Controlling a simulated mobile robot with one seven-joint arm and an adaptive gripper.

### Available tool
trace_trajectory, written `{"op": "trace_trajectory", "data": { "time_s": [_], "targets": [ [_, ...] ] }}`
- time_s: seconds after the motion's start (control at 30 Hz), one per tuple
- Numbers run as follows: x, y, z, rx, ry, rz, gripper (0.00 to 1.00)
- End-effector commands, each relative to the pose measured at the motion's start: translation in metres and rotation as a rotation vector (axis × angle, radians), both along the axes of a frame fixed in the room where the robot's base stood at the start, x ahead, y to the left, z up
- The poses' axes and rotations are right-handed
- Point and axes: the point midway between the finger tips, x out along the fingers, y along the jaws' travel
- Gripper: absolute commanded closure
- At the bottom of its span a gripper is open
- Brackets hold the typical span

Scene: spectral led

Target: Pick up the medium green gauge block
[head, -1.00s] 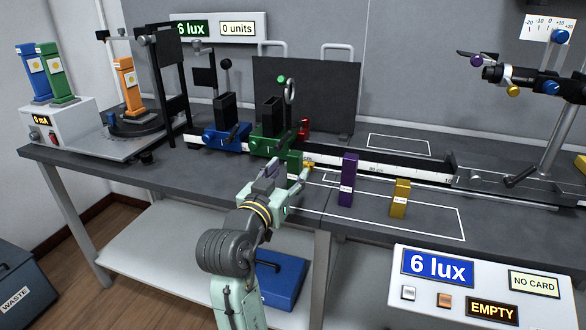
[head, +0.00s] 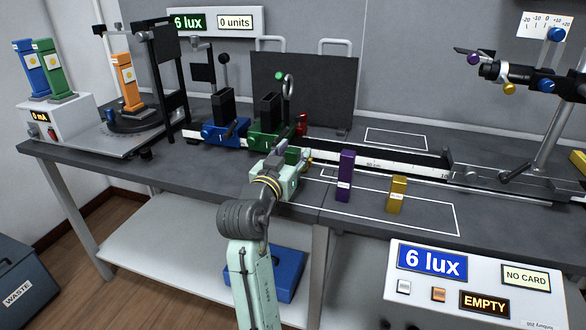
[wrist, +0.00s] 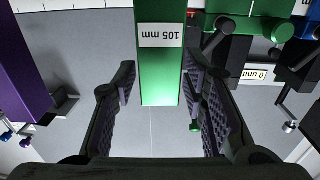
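The green gauge block (wrist: 164,75) carries a white 105 mm label, upside down in the wrist view. Its end lies between the tips of my gripper (wrist: 161,85), with a gap on both sides. In the head view my gripper (head: 292,156) is at the front of the rail and hides most or all of this block. The taller purple block (head: 345,176) stands right of my gripper, and the shorter yellow block (head: 397,195) stands farther right. The purple block also shows at the left in the wrist view (wrist: 22,65).
A green carriage (head: 268,130) and a blue carriage (head: 222,128) sit on the rail (head: 400,169) behind my gripper. A control box (head: 470,300) stands at the front right. The bench has clear room right of the yellow block.

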Motion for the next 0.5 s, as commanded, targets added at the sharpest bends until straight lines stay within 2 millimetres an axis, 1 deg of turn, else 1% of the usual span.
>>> {"op": "trace_trajectory", "data": {
  "time_s": [0.03, 0.07, 0.5],
  "targets": [
    [-0.0001, 0.0, -0.0001, 0.0, 0.0, 0.0, 0.66],
    [-0.0001, 0.0002, -0.0001, 0.0, 0.0, 0.0, 0.68],
    [-0.0001, 0.0002, -0.0001, 0.0, 0.0, 0.0, 0.98]
  ]
}}
